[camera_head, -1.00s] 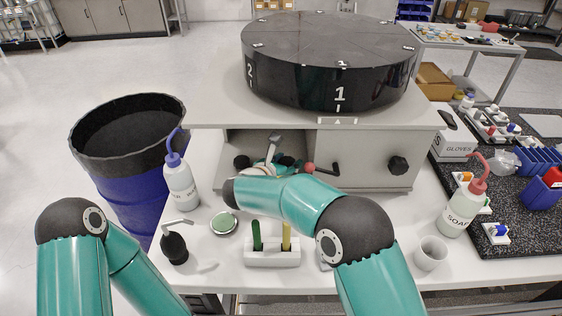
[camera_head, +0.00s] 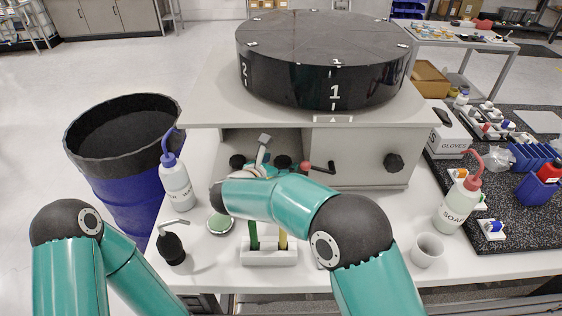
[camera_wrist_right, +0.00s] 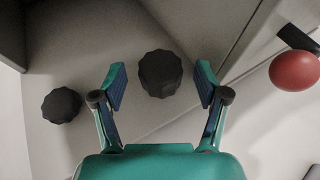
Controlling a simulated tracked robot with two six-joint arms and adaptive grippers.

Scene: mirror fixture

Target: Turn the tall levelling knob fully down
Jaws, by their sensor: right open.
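Two black knobs sit in the open bay of the mirror fixture. In the right wrist view one knob (camera_wrist_right: 160,73) looks larger and lies in line with the gap between my right fingers; the other knob (camera_wrist_right: 61,105) is outside, to the left. In the head view they are the right knob (camera_head: 283,161) and left knob (camera_head: 237,161); their heights are hard to compare there. My right gripper (camera_wrist_right: 161,86) is open, with a gap on both sides of the larger knob. I cannot tell how far the fingertips are from it in depth. My left gripper is out of view.
A red ball lever (camera_head: 305,166) stands close right of the bay. Another black knob (camera_head: 394,162) is on the front panel. A blue-capped bottle (camera_head: 177,187), a pen holder (camera_head: 269,255) and a white cup (camera_head: 428,250) stand on the bench.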

